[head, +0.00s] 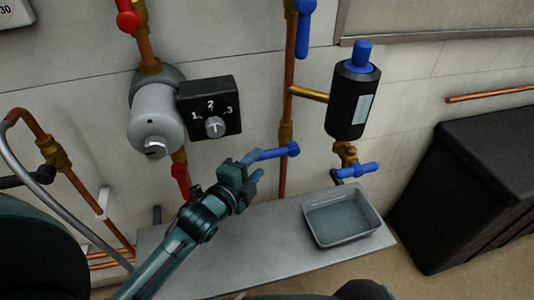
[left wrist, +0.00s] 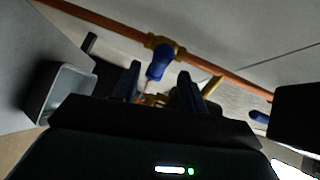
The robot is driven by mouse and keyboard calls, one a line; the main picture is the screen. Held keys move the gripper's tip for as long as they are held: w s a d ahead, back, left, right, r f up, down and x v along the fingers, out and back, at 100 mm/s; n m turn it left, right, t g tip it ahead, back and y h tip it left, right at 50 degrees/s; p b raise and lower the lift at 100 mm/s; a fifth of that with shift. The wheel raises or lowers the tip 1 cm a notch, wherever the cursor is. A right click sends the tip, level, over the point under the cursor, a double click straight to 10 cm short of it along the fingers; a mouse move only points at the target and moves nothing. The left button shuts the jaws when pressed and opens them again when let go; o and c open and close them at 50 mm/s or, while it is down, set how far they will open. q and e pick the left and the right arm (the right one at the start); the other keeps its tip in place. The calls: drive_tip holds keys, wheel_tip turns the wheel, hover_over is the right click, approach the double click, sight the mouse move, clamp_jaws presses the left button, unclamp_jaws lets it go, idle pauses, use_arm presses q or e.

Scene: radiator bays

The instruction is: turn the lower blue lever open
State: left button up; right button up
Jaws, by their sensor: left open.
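The lower blue lever (head: 275,153) sits on a brass valve of the vertical copper pipe (head: 289,65). It points left, roughly crosswise to the pipe, in the head view. My left gripper (head: 256,166) is open at the lever's left end. In the left wrist view the blue lever (left wrist: 157,62) shows between the two spread fingers of the left gripper (left wrist: 160,82). I cannot tell whether either finger touches it. Another blue lever (head: 304,22) is higher on the same pipe and lies along it. My right gripper is not in view.
A black cylinder with a blue cap (head: 353,98) and a blue-handled drain valve (head: 357,170) stand to the right. A grey tray (head: 343,218) is below. A dial box (head: 209,107) and a red lever (head: 181,182) are on the left. A black box (head: 470,190) is far right.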

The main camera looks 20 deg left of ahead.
sight(263, 159)
use_arm(q)
drive_tip(key=x, duration=0.5)
drive_tip(key=shift+w, duration=0.3)
drive_tip(key=shift+c, duration=0.4)
clamp_jaws()
